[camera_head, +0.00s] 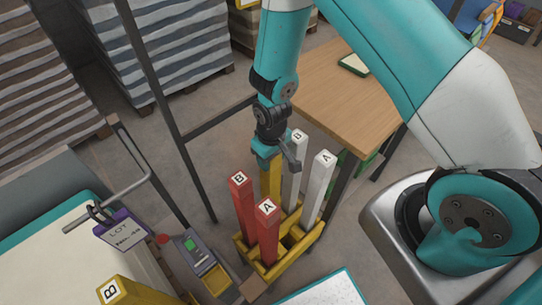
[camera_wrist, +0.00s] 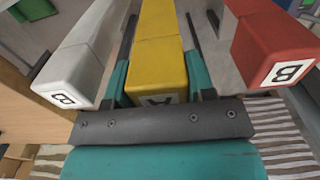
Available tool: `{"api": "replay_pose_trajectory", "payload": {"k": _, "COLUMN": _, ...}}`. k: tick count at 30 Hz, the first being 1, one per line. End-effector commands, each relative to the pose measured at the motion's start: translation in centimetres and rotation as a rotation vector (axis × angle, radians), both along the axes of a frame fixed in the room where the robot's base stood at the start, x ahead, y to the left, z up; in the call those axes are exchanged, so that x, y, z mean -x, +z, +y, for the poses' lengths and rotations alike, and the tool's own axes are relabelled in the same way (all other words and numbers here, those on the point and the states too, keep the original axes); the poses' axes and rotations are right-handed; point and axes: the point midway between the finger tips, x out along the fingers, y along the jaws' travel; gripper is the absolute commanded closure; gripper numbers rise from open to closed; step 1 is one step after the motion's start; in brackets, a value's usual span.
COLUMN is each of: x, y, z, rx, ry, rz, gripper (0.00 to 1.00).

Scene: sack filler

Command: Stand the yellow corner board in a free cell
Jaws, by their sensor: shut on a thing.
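My gripper (camera_head: 277,160) is shut on the upper end of a yellow corner board (camera_head: 270,184), which hangs about upright over the yellow rack (camera_head: 291,257). In the wrist view the board (camera_wrist: 158,62) lies between the two teal fingers, its label, seemingly A, partly hidden. Red boards B (camera_head: 243,208) and A (camera_head: 266,235) stand in the rack on the left and front; white boards B (camera_head: 294,170) and A (camera_head: 317,190) stand on the right. The yellow board's lower end is hidden behind the red boards, so I cannot tell whether it is inside a cell.
Another yellow board marked B (camera_head: 122,291) is at the lower left, near a lot tag (camera_head: 121,231) on a rail. A small device with a green screen (camera_head: 190,245) is left of the rack. A wooden table (camera_head: 345,95) stands behind; dark posts are close on the left.

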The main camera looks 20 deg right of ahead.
Motion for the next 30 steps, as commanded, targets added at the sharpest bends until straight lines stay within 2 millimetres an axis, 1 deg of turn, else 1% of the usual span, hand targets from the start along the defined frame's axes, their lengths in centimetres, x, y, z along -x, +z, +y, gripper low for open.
{"api": "replay_pose_trajectory", "payload": {"k": 1, "x": -0.02, "y": -0.40, "z": 0.01, "rx": 0.000, "ry": 0.000, "rz": 0.000, "gripper": 0.79}}
{"api": "replay_pose_trajectory", "payload": {"k": 6, "x": -0.03, "y": -1.03, "z": 0.01, "rx": 0.000, "ry": 0.000, "rz": -0.001, "gripper": 0.79}}
{"api": "replay_pose_trajectory", "payload": {"k": 14, "x": -0.02, "y": -1.06, "z": 0.01, "rx": 0.000, "ry": 0.000, "rz": 0.000, "gripper": 0.79}}
{"api": "replay_pose_trajectory", "payload": {"k": 15, "x": -0.02, "y": -1.05, "z": 0.01, "rx": 0.000, "ry": 0.000, "rz": 0.000, "gripper": 0.46}}
{"api": "replay_pose_trajectory", "payload": {"k": 17, "x": 0.00, "y": -1.05, "z": 0.01, "rx": 0.000, "ry": 0.000, "rz": 0.000, "gripper": 0.32}}
{"api": "replay_pose_trajectory", "payload": {"k": 18, "x": 0.00, "y": -1.05, "z": 0.01, "rx": 0.000, "ry": 0.000, "rz": 0.000, "gripper": 0.23}}
{"api": "replay_pose_trajectory", "payload": {"k": 19, "x": 0.00, "y": -1.06, "z": 0.01, "rx": 0.000, "ry": 0.000, "rz": 0.000, "gripper": 0.20}}
{"api": "replay_pose_trajectory", "payload": {"k": 26, "x": 0.01, "y": -1.06, "z": 0.01, "rx": 0.000, "ry": 0.000, "rz": 0.000, "gripper": 0.20}}
{"api": "replay_pose_trajectory", "payload": {"k": 30, "x": -0.01, "y": -0.36, "z": 0.01, "rx": 0.000, "ry": 0.000, "rz": 0.000, "gripper": 0.20}}
